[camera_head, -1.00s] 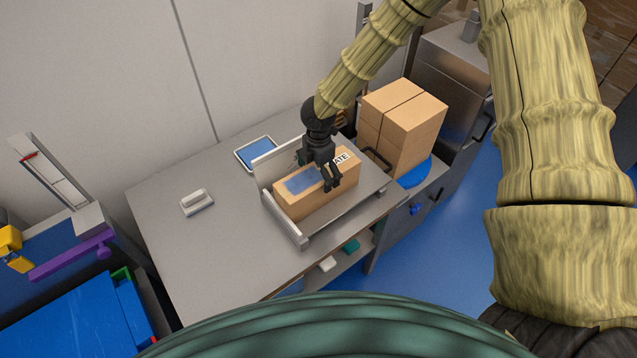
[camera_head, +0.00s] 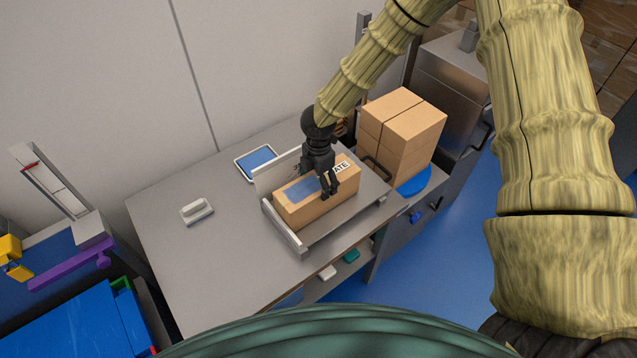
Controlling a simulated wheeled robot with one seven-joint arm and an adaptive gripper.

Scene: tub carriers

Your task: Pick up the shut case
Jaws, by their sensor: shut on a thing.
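The shut case is a brown cardboard box (camera_head: 316,207) with a blue patch and a white label reading "ATE" on its top. It sits in a grey metal tray-like carrier (camera_head: 287,233) with raised sides, on the grey table. My gripper (camera_head: 329,190) is over the middle of the box, pointing down, with its dark fingers shut on the box. The fingers hide part of the top and the near upper edge. I cannot tell whether the box is clear of the carrier's floor.
A blue-screened tablet (camera_head: 257,161) lies behind the carrier. A white handled block (camera_head: 197,211) lies to the left. Stacked cardboard boxes (camera_head: 402,135) stand to the right on a blue round base.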

